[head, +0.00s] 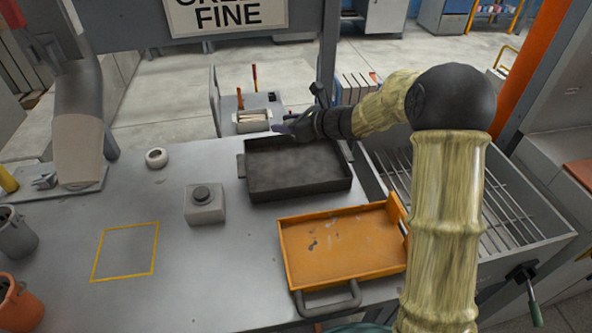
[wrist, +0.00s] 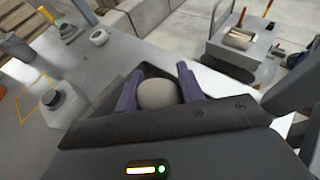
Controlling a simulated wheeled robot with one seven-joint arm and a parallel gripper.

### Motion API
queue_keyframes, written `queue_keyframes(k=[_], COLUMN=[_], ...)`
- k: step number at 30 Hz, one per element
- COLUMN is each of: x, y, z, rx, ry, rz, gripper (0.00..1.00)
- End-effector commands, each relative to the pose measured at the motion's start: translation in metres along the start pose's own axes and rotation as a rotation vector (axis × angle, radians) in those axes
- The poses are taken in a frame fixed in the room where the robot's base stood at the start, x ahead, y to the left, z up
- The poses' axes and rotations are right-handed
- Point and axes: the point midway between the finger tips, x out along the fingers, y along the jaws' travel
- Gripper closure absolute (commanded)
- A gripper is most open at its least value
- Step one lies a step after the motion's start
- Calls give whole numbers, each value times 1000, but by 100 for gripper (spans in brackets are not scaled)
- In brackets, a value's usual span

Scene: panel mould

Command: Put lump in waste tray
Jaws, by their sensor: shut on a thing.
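The lump (wrist: 157,93) is a rounded grey piece between the two purple fingers of my gripper (wrist: 158,90) in the wrist view. My gripper is shut on it. In the head view my gripper (head: 284,129) is at the far edge of a dark tray (head: 301,193), which holds a dark grey layer. The lump cannot be made out in the head view. An orange tray (head: 342,279) with a few dark specks lies nearer, to the right of the table's middle. No label shows which tray is for waste.
A grey block with a round button (head: 204,205) stands left of the trays. A white ring (head: 157,158) and a yellow outlined square (head: 125,252) are further left. A slatted metal bin (head: 520,235) adjoins the table's right side. A small box (head: 251,122) stands beyond the table.

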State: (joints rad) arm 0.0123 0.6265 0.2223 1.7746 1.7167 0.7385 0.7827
Motion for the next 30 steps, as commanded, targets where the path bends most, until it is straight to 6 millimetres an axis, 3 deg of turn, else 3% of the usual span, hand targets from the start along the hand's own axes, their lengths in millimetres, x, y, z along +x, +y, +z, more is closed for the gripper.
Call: queue_keyframes(k=[10,21,30], x=[2,23,24], y=[1,1,0], z=[-2,-54,-57], rx=[0,1,0], ry=[0,1,-1], rz=[2,3,0], gripper=[87,87,87])
